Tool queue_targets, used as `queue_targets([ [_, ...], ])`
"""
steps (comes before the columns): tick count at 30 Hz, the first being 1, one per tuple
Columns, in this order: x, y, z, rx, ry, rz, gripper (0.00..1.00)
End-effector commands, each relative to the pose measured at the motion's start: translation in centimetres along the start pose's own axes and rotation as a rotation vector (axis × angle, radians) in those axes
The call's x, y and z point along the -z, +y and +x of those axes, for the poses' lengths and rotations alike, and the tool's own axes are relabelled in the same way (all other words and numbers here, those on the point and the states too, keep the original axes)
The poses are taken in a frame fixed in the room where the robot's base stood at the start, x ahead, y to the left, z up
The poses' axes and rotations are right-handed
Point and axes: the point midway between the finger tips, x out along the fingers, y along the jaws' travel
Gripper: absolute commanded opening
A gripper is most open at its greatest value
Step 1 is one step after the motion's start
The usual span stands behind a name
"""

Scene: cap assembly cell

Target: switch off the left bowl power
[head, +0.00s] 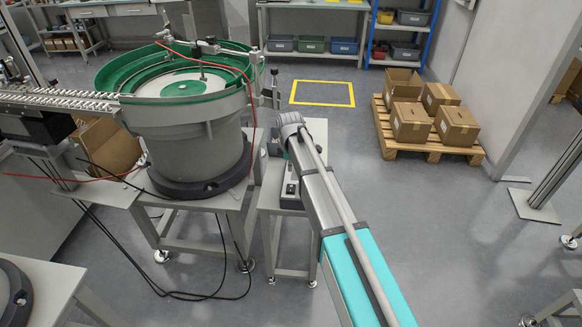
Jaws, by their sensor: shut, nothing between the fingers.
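A vibratory feeder bowl (190,120) with a green inner track stands on a grey drum and dark round base, on a metal stand at the left. Another dark round base (14,292) shows at the bottom left edge, mostly out of frame. I cannot tell which unit is the left bowl. My gripper is not in view.
A linear track (60,100) leads left from the bowl. Black cables (185,295) trail on the floor under the stands. A pallet (430,145) with cardboard boxes stands at the right. Shelves line the back.

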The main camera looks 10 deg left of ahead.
Motion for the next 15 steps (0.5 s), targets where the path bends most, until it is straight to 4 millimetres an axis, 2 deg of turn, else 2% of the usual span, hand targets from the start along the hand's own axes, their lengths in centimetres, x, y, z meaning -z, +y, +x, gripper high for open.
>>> queue_targets([
  [1, 0.0, 0.1, -0.9, 0.0, 0.0, 0.0, 0.0],
  [15, -0.1, 0.9, -4.5, 0.0, 0.0, 0.001, 0.0],
])
